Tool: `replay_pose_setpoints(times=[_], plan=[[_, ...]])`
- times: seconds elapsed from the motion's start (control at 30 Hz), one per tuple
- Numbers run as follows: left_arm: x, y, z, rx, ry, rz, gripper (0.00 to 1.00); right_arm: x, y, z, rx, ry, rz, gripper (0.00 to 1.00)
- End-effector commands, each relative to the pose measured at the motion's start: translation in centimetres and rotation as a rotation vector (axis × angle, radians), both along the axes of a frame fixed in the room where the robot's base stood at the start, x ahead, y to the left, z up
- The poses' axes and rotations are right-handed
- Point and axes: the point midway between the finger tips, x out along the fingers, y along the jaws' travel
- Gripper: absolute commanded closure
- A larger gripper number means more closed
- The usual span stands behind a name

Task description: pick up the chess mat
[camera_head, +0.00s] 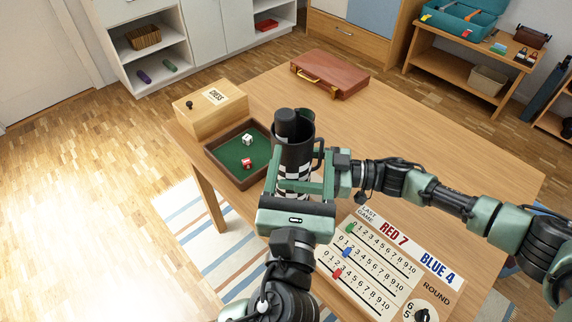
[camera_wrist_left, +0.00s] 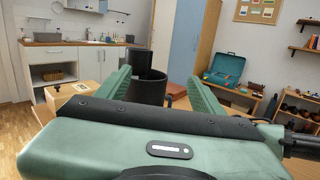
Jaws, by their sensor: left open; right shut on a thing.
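A tall black cylinder (camera_head: 300,137) with an open top stands over the table, with a loop at its right side. A dark roll (camera_head: 285,122) sticks up inside it. A black-and-white checkered surface (camera_head: 293,170) shows lower down; I cannot tell whether it is the chess mat or part of the cylinder. My left gripper (camera_head: 300,172) is open, with a finger on each side of the checkered part. The cylinder also shows between its fingers in the left wrist view (camera_wrist_left: 147,88). My right gripper (camera_head: 318,186) reaches in from the right and is shut on the checkered object; the contact is partly hidden.
A green-lined dice tray (camera_head: 213,152) with two dice and a wooden chess box (camera_head: 222,118) lie at left. A brown case (camera_head: 330,75) lies at the back. A scoreboard (camera_head: 365,262) lies at the front right. The table's back right is clear.

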Motion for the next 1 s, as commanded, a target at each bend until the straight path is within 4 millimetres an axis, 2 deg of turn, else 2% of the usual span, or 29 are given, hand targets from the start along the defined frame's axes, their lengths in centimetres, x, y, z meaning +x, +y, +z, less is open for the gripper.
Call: replay_pose_setpoints(times=[0.1, 0.23, 0.5, 0.77, 1.0], plan=[[-0.1, 1.5, 0.4, -0.034, 0.062, 0.095, 0.32, 0.0, 0.0, 0.0, -0.001, 0.001, -0.001, 0.7], [0.5, 2.2, 0.5, -0.04, 0.091, 0.138, 0.32, 0.0, 0.0, 0.0, -0.001, 0.001, -0.001, 0.7], [5.0, 2.5, 0.5, -0.037, 0.093, 0.14, 0.32, 0.0, 0.0, 0.0, 0.0, 0.001, 0.0, 0.7], [7.1, 2.6, 0.6, -0.039, 0.093, 0.138, 0.32, 0.0, 0.0, 0.0, 0.0, 0.001, 0.0, 0.7], [10.6, 2.8, 1.2, -0.037, 0.093, 0.139, 0.32, 0.0, 0.0, 0.0, 0.0, 0.001, 0.0, 0.7]])
